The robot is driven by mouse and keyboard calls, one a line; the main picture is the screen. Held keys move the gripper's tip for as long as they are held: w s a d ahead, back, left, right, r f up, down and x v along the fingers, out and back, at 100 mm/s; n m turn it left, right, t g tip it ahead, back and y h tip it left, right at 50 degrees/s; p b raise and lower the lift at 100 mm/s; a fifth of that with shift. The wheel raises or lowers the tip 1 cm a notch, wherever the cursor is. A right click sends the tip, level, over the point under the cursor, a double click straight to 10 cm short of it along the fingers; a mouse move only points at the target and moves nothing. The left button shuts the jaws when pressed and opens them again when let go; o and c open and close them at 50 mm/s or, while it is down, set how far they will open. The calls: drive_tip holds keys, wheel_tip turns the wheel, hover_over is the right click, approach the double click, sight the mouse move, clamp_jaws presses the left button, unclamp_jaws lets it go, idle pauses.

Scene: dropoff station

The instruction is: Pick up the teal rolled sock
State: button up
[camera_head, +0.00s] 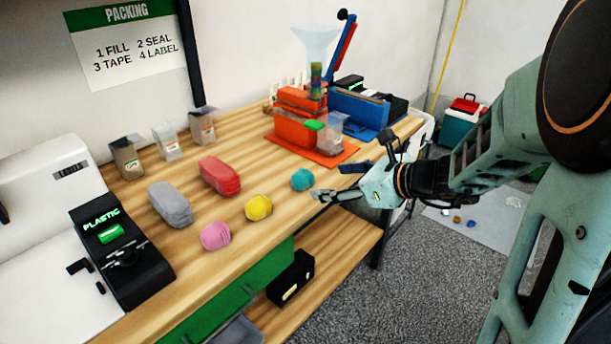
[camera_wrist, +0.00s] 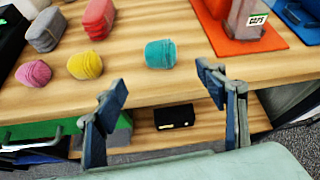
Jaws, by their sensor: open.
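The teal rolled sock (camera_head: 303,179) lies on the wooden bench near its front edge. It also shows in the wrist view (camera_wrist: 160,54), above and between my fingertips. My gripper (camera_head: 338,182) is open and empty, just off the bench's front edge, to the right of the teal sock and apart from it. In the wrist view both fingers of my gripper (camera_wrist: 163,85) stand wide apart with nothing between them.
A yellow roll (camera_head: 258,207), a pink roll (camera_head: 215,236), a red bundle (camera_head: 220,175) and a grey bundle (camera_head: 170,204) lie left of the teal sock. An orange machine (camera_head: 300,114) on an orange base stands behind it. A lower shelf holds a black box (camera_head: 291,278).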

sight(307, 177)
drive_tip(key=w+a, duration=0.1)
drive_tip(key=w+a+f+m+b, duration=0.1)
drive_tip(key=w+a+f+m+t+y, duration=0.1)
drive_tip(key=w+a, duration=0.1)
drive_tip(key=shift+w, duration=0.1)
drive_tip(key=x, duration=0.2)
drive_tip(key=b+x, duration=0.1)
drive_tip(key=x, duration=0.1)
drive_tip(key=shift+a+f, duration=0.25)
drive_tip(key=shift+f, duration=0.05)
drive_tip(key=shift+w+a+f, duration=0.1)
drive_tip(key=shift+w+a, duration=0.1)
drive_tip(key=shift+a, duration=0.05)
drive_tip(key=shift+c, duration=0.4)
drive_tip(key=c, duration=1.1)
